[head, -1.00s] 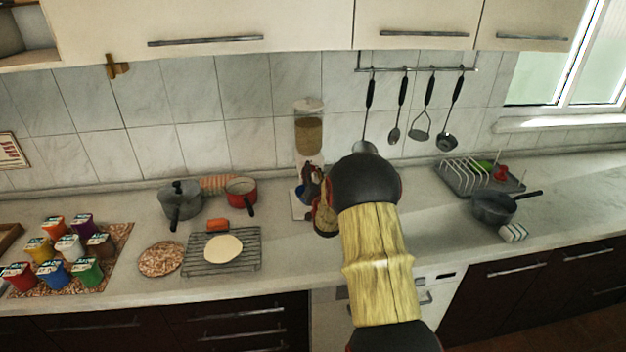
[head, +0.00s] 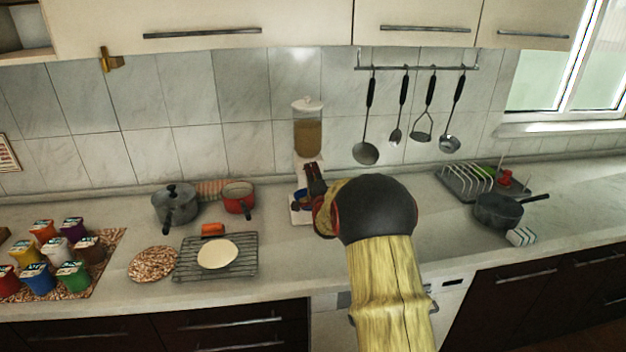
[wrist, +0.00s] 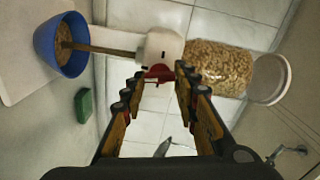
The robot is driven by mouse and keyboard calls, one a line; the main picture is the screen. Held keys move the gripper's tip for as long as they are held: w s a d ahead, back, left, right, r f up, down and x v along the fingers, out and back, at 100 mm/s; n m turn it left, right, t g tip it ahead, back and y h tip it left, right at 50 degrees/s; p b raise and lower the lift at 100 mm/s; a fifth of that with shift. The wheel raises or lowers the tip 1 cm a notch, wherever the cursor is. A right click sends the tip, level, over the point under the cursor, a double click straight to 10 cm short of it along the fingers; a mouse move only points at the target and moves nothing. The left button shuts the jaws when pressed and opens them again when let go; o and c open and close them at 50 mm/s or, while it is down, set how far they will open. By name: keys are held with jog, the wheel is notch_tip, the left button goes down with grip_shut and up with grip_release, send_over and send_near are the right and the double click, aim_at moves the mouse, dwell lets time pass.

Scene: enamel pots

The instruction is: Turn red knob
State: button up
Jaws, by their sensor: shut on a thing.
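The dispenser has a clear jar of brown grains (head: 308,137) on a white body, against the tiled wall. In the wrist view the jar (wrist: 217,68) is at the right and the red knob (wrist: 160,72) is on the white body (wrist: 160,46). My gripper (wrist: 159,75) has its fingertips on either side of the knob, shut on it. A blue bowl (wrist: 47,46) holds brown grains, and a brown stream runs between the white body and the bowl. In the head view my gripper (head: 313,180) is at the dispenser's front and hides the knob.
A green sponge-like block (wrist: 83,105) lies near the bowl. A grey pot (head: 175,207), a red pan (head: 238,199) and a wire rack (head: 190,268) stand left of the dispenser. Utensils (head: 366,153) hang behind my arm. A dish rack (head: 462,184) and a dark pan (head: 497,212) are at the right.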

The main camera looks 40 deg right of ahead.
jog(key=shift+f+m+b, duration=0.1)
jog(key=shift+m+b, duration=0.3)
jog(key=shift+m, duration=0.6)
jog(key=o, duration=1.2)
jog(key=shift+c, duration=0.2)
jog(key=v, duration=1.2)
jog(key=shift+d, duration=0.1)
